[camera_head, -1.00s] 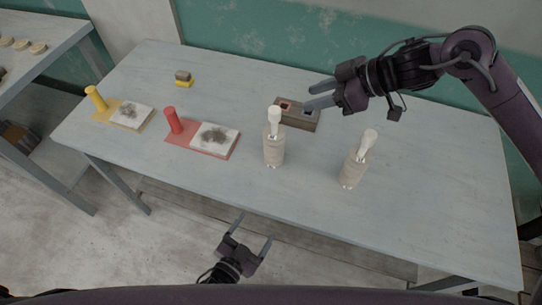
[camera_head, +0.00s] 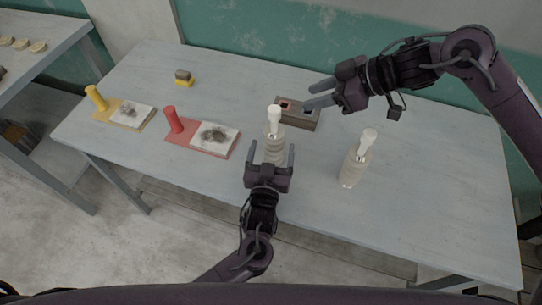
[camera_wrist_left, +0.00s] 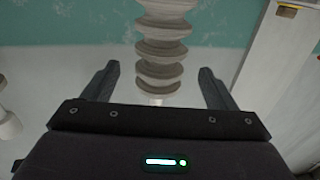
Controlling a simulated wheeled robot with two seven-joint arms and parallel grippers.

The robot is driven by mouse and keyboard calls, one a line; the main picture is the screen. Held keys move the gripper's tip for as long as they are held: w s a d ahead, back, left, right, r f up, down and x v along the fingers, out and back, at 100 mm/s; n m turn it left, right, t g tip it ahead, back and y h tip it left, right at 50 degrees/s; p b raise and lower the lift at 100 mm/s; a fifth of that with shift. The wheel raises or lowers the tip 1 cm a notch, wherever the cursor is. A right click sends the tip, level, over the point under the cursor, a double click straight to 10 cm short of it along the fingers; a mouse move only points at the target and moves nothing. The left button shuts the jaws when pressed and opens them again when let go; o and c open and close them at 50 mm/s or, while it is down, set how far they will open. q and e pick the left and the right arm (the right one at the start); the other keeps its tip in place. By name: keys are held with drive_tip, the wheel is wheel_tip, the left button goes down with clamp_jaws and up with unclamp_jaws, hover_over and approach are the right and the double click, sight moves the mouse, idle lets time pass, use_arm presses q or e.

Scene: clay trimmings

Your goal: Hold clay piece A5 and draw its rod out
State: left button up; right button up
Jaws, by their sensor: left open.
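In the left wrist view, the ribbed piece (camera_wrist_left: 160,50) shows between the spread fingers (camera_wrist_left: 156,84), apart from both. My right gripper (camera_head: 309,95) is open and empty above the dark block.
A dark block with openings (camera_head: 301,122) lies behind the middle piece. A red plate with a post (camera_head: 173,120) and a yellow plate with a post (camera_head: 96,97) hold smudged white tiles. A small yellow-grey block (camera_head: 184,78) lies further back.

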sight(275, 133)
use_arm(q)
drive_tip(key=w, duration=0.6)
drive_tip(key=shift+w+d, duration=0.1)
drive_tip(key=shift+d, duration=0.3)
